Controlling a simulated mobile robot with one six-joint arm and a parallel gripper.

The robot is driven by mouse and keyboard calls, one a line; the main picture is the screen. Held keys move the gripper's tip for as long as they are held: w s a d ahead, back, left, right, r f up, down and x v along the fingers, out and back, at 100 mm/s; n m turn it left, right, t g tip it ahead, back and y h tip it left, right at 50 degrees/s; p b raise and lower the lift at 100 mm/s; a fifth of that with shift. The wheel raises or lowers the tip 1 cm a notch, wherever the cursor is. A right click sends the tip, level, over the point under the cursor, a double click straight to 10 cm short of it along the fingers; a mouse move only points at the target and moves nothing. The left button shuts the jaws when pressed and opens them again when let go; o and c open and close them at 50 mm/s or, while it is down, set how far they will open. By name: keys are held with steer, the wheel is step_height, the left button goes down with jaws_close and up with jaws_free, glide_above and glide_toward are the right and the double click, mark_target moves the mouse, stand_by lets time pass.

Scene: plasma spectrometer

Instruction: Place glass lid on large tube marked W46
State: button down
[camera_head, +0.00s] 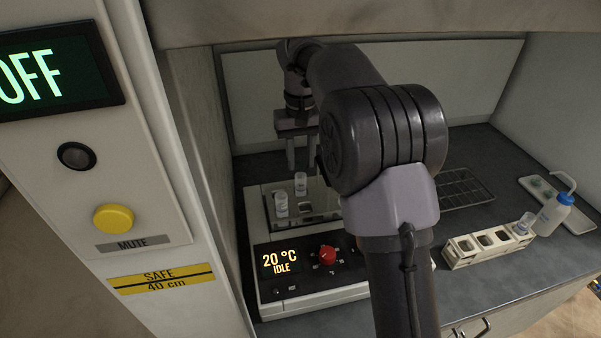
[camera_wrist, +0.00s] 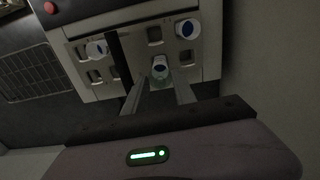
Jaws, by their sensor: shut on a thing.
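My gripper (camera_wrist: 160,82) is over the heated block of the hot plate, pointing down. It is shut on a small pale piece, apparently the glass lid (camera_wrist: 160,72), which is hard to make out between the fingertips. In the head view my gripper (camera_head: 301,160) is just above and behind an upright white-labelled tube (camera_head: 301,184). Another tube (camera_head: 281,205) stands in front and to the left; it also shows in the wrist view (camera_wrist: 187,28). A third tube (camera_wrist: 97,49) is hidden by my arm in the head view. No marking, W46 included, is readable.
The hot plate's front panel (camera_head: 310,265) reads 20 °C IDLE and has a red knob (camera_head: 327,254). To the right are a cream rack (camera_head: 462,252), a wash bottle (camera_head: 553,212), a white tray (camera_head: 585,222) and a dark grid (camera_head: 460,188). Hood walls enclose the bench.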

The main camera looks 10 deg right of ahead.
mark_target(301, 161)
step_height(301, 161, down, 2)
steer(key=shift+f, duration=0.1)
steer(key=shift+r, duration=0.2)
steer(key=shift+f, duration=0.15)
steer(key=c, duration=1.3)
jaws_free()
step_height(301, 161, up, 8)
steer(key=p, duration=0.4)
steer(key=shift+f, duration=0.1)
